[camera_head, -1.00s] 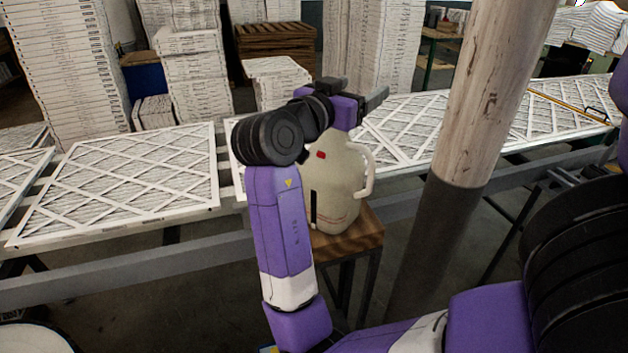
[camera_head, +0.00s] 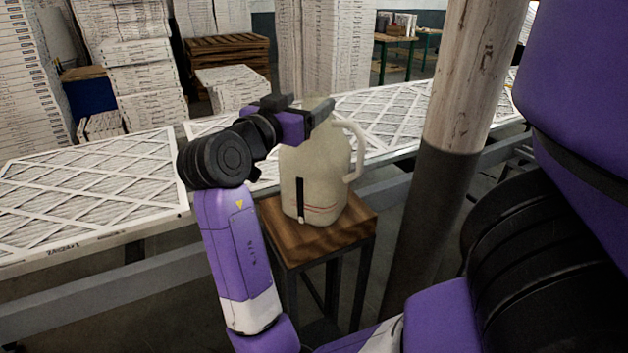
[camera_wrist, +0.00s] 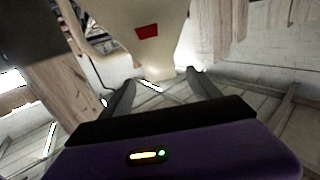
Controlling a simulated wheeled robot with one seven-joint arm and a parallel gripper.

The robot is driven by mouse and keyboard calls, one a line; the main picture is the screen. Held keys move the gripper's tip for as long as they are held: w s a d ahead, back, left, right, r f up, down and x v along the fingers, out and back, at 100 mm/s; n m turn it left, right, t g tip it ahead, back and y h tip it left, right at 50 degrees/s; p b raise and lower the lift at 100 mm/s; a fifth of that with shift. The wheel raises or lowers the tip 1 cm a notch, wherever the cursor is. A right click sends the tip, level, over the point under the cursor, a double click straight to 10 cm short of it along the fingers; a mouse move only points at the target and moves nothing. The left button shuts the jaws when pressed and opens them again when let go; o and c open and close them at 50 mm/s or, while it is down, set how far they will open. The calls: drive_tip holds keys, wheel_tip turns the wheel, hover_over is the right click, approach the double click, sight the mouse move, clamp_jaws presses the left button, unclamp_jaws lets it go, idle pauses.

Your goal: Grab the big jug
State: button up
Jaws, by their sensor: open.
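The big jug (camera_head: 318,178) is cream-coloured with a side handle (camera_head: 354,150) on its right. It stands upright on a small wooden-topped stool (camera_head: 345,230). My gripper (camera_head: 322,110) is at the height of the jug's top, at its upper left in the head view. In the wrist view the jug (camera_wrist: 150,55), with a red mark on it, shows just beyond the fingertips. My gripper (camera_wrist: 158,80) is open there, its two fingers spread with nothing clearly held between them. The jug's top is partly hidden by my gripper in the head view.
A conveyor with flat white filters (camera_head: 90,190) runs behind the stool. A thick post (camera_head: 455,130) stands right of the jug. Stacks of boxed filters (camera_head: 140,70) stand at the back.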

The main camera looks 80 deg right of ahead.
sight(322, 95)
drive_tip(key=shift+p+x, duration=0.85)
drive_tip(key=shift+x, duration=0.95)
drive_tip(key=x, duration=0.1)
drive_tip(key=p+x, duration=0.1)
drive_tip(key=x, duration=0.1)
drive_tip(key=p+x, duration=0.1)
drive_tip(key=shift+d+f, duration=0.15)
drive_tip(key=shift+f, duration=0.15)
clamp_jaws()
